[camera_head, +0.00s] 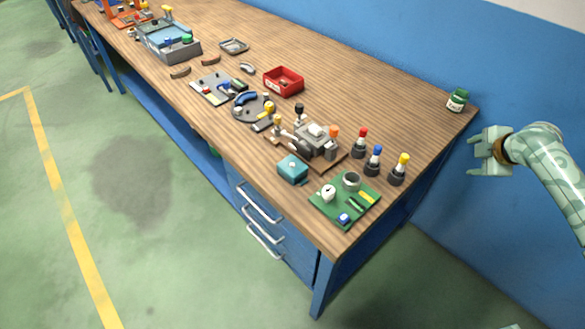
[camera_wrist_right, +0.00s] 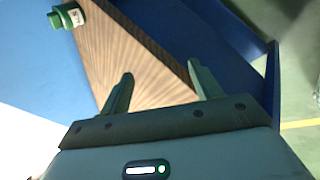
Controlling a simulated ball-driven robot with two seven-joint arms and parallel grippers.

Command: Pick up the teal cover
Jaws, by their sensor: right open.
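The teal cover (camera_head: 292,169) is a small box-like piece near the front edge of the wooden bench, in front of the brown assembly board in the head view. My right gripper (camera_head: 480,153) is open and empty, beyond the right end of the bench and well apart from the cover. In the right wrist view, its two fingers (camera_wrist_right: 158,88) are spread with nothing between them, and the bench corner shows past them. The cover does not show in the right wrist view. My left gripper does not show in either view.
A green board (camera_head: 329,211) and drivers with red, blue and yellow tops (camera_head: 374,160) are right of the cover. A red tray (camera_head: 284,81) sits farther back.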

